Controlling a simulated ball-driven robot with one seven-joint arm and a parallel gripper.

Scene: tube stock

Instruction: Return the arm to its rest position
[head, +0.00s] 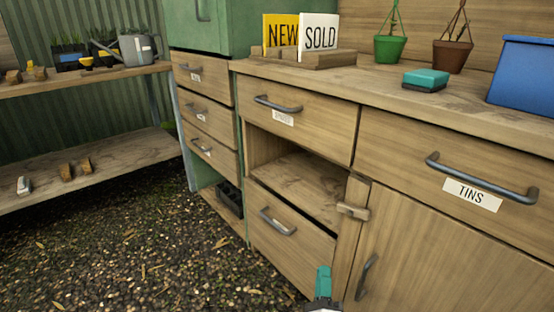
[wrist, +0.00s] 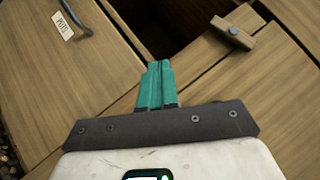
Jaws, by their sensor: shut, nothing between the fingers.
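My gripper (head: 323,282) shows at the bottom of the head view, its teal fingers pointing up in front of the wooden cabinet. In the wrist view the two teal fingers (wrist: 155,85) lie side by side, shut with nothing between them. The rest of my arm is out of the head view. Beyond the fingertips in the wrist view is a dark open recess (wrist: 165,25) in the cabinet.
The cabinet has an open shelf space (head: 300,185), a wooden turn latch (head: 353,210) and a TINS drawer (head: 450,175). The worktop holds a teal box (head: 425,80) and a blue bin (head: 522,75). Gravel floor (head: 140,240) is clear at left.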

